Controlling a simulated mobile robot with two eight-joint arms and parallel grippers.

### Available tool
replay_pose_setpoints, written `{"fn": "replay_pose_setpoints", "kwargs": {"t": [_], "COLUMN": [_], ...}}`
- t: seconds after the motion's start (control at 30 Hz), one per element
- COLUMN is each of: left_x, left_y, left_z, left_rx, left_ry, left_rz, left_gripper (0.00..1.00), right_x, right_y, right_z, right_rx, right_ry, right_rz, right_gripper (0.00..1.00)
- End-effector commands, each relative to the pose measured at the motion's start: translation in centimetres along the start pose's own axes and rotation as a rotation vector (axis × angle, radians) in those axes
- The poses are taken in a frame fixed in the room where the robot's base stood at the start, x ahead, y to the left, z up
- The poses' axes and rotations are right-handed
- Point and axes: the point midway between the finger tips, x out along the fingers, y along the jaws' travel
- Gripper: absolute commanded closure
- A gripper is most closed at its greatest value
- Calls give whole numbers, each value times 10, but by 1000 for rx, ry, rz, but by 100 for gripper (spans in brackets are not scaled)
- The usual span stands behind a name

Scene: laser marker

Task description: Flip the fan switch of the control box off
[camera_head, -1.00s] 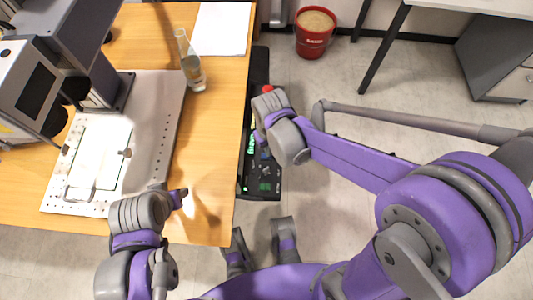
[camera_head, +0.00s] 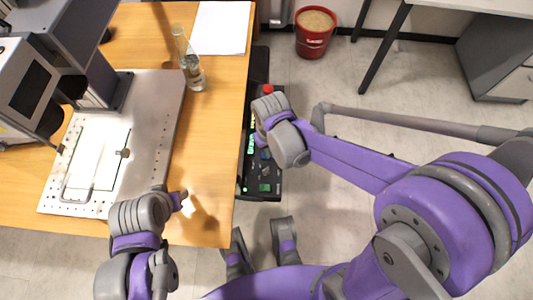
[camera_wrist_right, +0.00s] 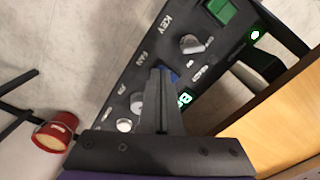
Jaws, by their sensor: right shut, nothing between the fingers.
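The black control box (camera_head: 266,172) stands beside the table's right edge in the head view, partly covered by my right arm. In the right wrist view its panel (camera_wrist_right: 215,75) shows slanted, with KEY and FAN labels. The blue fan switch (camera_wrist_right: 171,74) sits by the FAN label, largely hidden behind my fingertips. My right gripper (camera_wrist_right: 160,72) is shut with nothing between its fingers, its tips at the switch; I cannot tell whether they touch it. My left gripper (camera_head: 181,199) hovers over the table's front edge, away from the box; its jaw opening is unclear.
On the panel, a key knob (camera_wrist_right: 191,44), a green switch (camera_wrist_right: 222,10) and a white knob (camera_wrist_right: 124,125) are close to the fan switch. The laser marker (camera_head: 28,88), its metal plate (camera_head: 158,130) and a glass flask (camera_head: 193,72) occupy the table. A red bucket (camera_head: 313,40) stands on the floor.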

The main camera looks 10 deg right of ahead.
Motion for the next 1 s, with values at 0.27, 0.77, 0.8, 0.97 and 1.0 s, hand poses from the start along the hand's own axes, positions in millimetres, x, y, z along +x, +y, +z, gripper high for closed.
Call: {"fn": "replay_pose_setpoints", "kwargs": {"t": [0.27,0.77,0.8,0.97,1.0], "left_x": [-14,-43,-45,-52,-52], "left_y": [0,0,0,0,0], "left_z": [-6,-22,-23,-26,-27], "left_rx": [0,0,0,0,0], "left_ry": [5,15,16,19,19], "left_rz": [0,0,0,0,0], "left_gripper": [50,50,50,50,50], "right_x": [-18,-58,-61,-71,-71], "right_y": [0,0,0,0,0], "right_z": [0,0,0,0,0], "right_rx": [0,0,0,0,0], "right_ry": [1,0,0,0,0], "right_rz": [0,0,0,0,0], "right_gripper": [100,100,100,100,100]}}
